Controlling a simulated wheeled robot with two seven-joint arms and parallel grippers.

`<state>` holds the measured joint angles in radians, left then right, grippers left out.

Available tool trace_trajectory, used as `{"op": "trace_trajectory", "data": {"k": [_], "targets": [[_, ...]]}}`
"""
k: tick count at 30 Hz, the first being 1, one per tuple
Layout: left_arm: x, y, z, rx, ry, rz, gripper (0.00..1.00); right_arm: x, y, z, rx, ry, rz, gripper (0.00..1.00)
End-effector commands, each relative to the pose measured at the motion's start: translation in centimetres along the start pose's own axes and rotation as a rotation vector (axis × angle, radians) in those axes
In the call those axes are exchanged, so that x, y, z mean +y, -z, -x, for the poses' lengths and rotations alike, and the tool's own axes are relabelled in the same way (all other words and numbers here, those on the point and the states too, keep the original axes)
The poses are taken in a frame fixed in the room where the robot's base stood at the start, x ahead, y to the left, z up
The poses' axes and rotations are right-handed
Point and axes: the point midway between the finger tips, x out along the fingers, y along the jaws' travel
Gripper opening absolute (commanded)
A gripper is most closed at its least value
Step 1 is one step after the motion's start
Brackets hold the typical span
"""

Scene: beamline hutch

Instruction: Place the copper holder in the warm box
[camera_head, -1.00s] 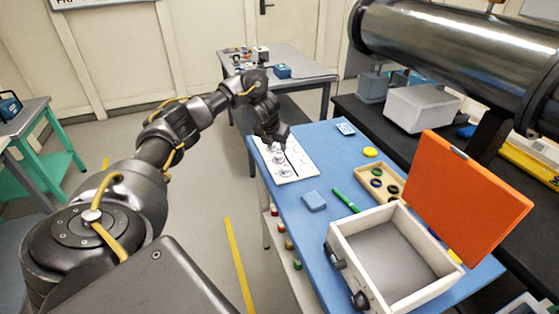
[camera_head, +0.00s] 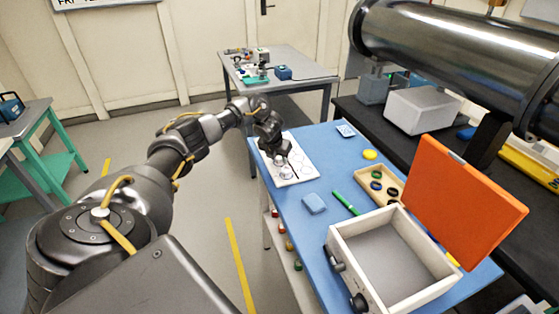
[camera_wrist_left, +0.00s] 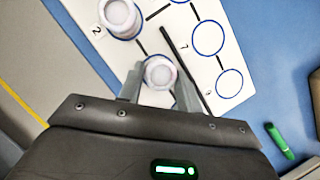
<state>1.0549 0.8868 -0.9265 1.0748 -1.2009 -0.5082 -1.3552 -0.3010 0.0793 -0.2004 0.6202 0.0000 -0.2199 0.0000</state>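The white board (camera_head: 305,170) with blue-ringed spots lies at the left far part of the blue table. Two pale round pieces stand on it; neither looks clearly copper. In the left wrist view one piece (camera_wrist_left: 160,72) is between my fingertips, and the other piece (camera_wrist_left: 120,17) stands on the spot marked 2. My left gripper (camera_head: 282,155) points down over the board; it also shows in the left wrist view (camera_wrist_left: 160,82), with fingers apart on both sides of the nearer piece. Contact cannot be told. The open white box (camera_head: 340,233) with its orange lid raised (camera_head: 465,200) appears empty. My right gripper is out of view.
A large metal tube (camera_head: 450,50) hangs over the black bench at right.

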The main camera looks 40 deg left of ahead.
Motion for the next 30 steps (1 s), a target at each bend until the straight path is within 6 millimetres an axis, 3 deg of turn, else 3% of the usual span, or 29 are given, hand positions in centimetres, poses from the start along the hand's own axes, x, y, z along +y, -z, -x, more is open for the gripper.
{"op": "trace_trajectory", "data": {"k": [1, 7, 17, 25, 30], "targets": [[0.0, 0.0, 0.0, 0.0, 0.0, 0.0, 0.28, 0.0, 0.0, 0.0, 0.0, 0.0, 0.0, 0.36], [0.0, 0.0, 0.0, 0.0, 0.0, 0.0, 0.03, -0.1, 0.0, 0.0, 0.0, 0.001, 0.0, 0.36], [0.0, -0.3, 0.5, -0.001, 0.001, 0.001, 0.03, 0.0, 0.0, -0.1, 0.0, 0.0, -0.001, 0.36], [-0.1, -1.0, 3.8, -0.003, 0.003, -0.002, 0.03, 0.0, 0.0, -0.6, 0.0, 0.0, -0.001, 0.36], [-0.5, 0.1, 7.8, -0.006, 0.001, -0.005, 0.03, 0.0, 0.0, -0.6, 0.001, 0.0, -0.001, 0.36]]}}
